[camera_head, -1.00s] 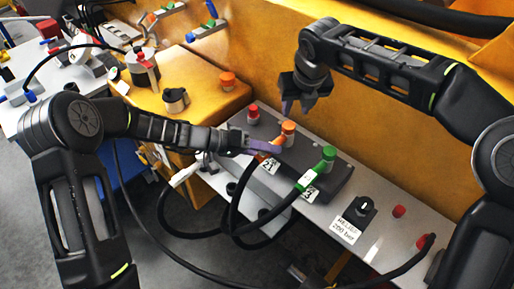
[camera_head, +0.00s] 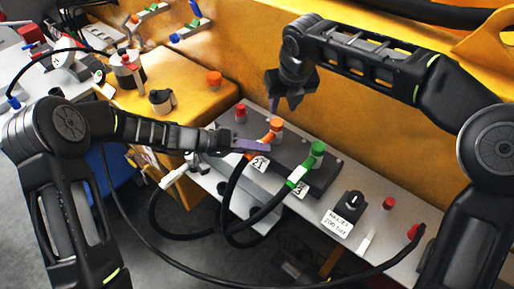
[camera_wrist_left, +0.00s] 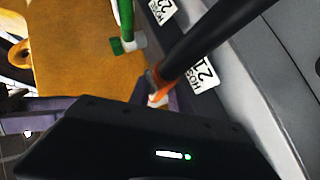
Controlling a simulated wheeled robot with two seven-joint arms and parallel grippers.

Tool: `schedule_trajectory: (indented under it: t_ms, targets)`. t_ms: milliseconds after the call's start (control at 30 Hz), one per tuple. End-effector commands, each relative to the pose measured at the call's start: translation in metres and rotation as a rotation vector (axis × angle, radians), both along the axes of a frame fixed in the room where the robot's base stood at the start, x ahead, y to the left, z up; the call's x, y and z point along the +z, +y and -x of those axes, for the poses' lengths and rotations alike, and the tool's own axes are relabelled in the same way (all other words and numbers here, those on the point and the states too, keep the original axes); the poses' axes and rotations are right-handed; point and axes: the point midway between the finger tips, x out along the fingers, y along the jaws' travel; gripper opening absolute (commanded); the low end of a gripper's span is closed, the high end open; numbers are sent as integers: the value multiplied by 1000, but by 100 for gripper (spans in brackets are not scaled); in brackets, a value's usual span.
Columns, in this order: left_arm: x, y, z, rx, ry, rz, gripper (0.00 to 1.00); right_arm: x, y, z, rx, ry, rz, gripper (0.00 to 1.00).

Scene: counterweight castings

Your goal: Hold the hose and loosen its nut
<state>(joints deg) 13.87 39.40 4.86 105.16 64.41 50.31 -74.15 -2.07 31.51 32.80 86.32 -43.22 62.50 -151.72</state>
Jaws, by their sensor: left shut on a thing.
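The black hose with an orange end fitting (camera_head: 263,146) meets the manifold block just below an orange nut (camera_head: 276,124). Its white label (camera_head: 259,163) hangs below. My left gripper (camera_head: 252,146) is shut on the hose end, with its purple finger across the fitting. In the left wrist view the dark hose (camera_wrist_left: 214,36) runs down to the orange part (camera_wrist_left: 157,92) by my fingers; my gripper's body hides the rest. My right gripper (camera_head: 284,101) hangs above and behind the orange nut, fingers down, apart from it, open and empty.
A green-ended hose (camera_head: 303,172) is fixed to the same dark block (camera_head: 325,180), right of the orange one. A red cap (camera_head: 240,112) stands to the left. A black knob (camera_head: 352,203) sits on the grey ledge. The yellow wall (camera_head: 400,150) rises behind.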

Motion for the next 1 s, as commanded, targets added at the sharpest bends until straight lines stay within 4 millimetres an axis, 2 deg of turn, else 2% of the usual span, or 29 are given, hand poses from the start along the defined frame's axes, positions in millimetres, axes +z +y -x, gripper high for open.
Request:
schedule_trajectory:
  t_ms: [867,1000]
  targets:
    - [0,0,0,1,1,-1,0,0,0,0,0,0,0,36]
    - [0,0,0,1,1,-1,0,1,3,1,5,-2,0,45]
